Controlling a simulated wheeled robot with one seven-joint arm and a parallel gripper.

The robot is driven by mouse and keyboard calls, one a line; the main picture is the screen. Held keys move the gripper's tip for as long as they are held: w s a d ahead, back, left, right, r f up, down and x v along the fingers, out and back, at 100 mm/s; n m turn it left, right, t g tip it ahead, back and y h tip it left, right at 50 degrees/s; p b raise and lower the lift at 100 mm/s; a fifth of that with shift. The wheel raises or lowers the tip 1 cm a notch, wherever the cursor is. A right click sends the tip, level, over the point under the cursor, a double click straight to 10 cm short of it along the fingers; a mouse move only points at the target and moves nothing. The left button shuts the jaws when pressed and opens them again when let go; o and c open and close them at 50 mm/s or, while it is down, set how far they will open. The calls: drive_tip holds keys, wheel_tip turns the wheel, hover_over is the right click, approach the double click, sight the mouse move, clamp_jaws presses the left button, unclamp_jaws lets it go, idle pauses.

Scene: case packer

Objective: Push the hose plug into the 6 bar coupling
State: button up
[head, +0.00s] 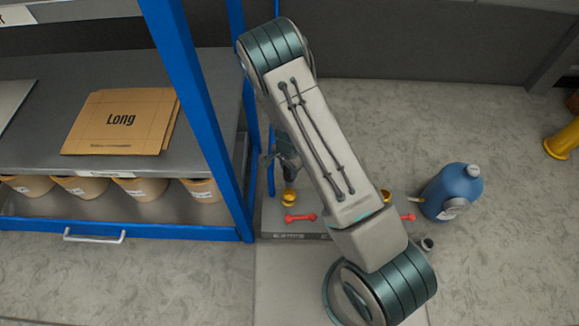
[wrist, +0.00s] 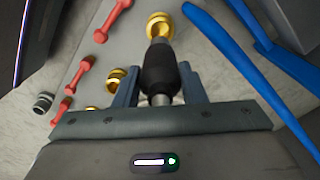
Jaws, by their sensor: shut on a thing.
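My gripper (wrist: 160,85) is shut on the hose plug (wrist: 159,72), a black-sleeved piece with metal ends, in the wrist view. The plug's far end points at a brass coupling (wrist: 159,22) and lines up closely with it. I cannot tell whether they touch or how far the plug is in. More brass couplings (wrist: 120,78) and red handles (wrist: 84,76) sit to the left. In the head view this brass coupling (head: 289,198) stands at the panel's left end, below my gripper (head: 287,160). No pressure label can be read, so I cannot tell which is 6 bar.
The blue rack frame (head: 205,110) stands close left of the panel (head: 280,236). It holds flat cartons (head: 120,122) and tubs (head: 85,188). A blue jug (head: 452,192) stands at the panel's right. A small dark fitting (head: 427,244) lies nearby. My arm hides the panel's middle.

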sight(289, 185)
drive_tip(key=shift+f+b, duration=4.6)
drive_tip(key=shift+f, duration=1.15)
drive_tip(key=shift+f, duration=0.4)
drive_tip(key=o, duration=1.2)
wheel_tip(289, 185, up, 14)
drive_tip(key=p, duration=0.5)
drive_tip(key=shift+f+p, duration=0.1)
drive_tip(key=shift+p, duration=0.2)
